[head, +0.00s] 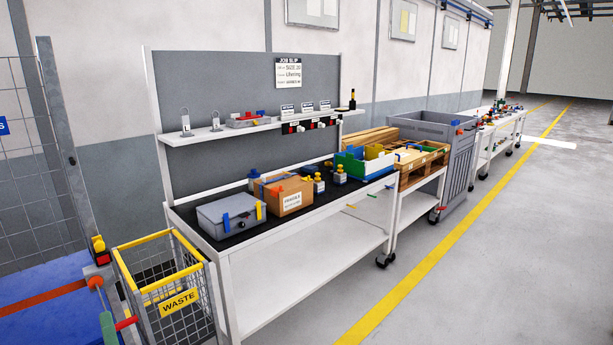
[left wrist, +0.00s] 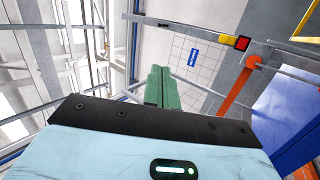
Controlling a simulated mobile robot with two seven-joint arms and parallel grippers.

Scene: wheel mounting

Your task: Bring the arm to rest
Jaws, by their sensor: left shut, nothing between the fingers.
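My left gripper (left wrist: 161,86) shows in the left wrist view as two green fingers closed together with nothing between them. In the head view, a green part of it (head: 108,328) shows at the lower left edge, left of the waste basket; most of the arm is outside the picture. It appears apart from the workbench (head: 300,222) and holds nothing. My right gripper is in neither view.
A yellow-rimmed wire waste basket (head: 185,300) stands close by. A mesh fence (head: 35,150), a post with a red-and-yellow switch (head: 101,252) and an orange-red bar (head: 45,297) are at the left. The floor (head: 500,270) at the right is clear.

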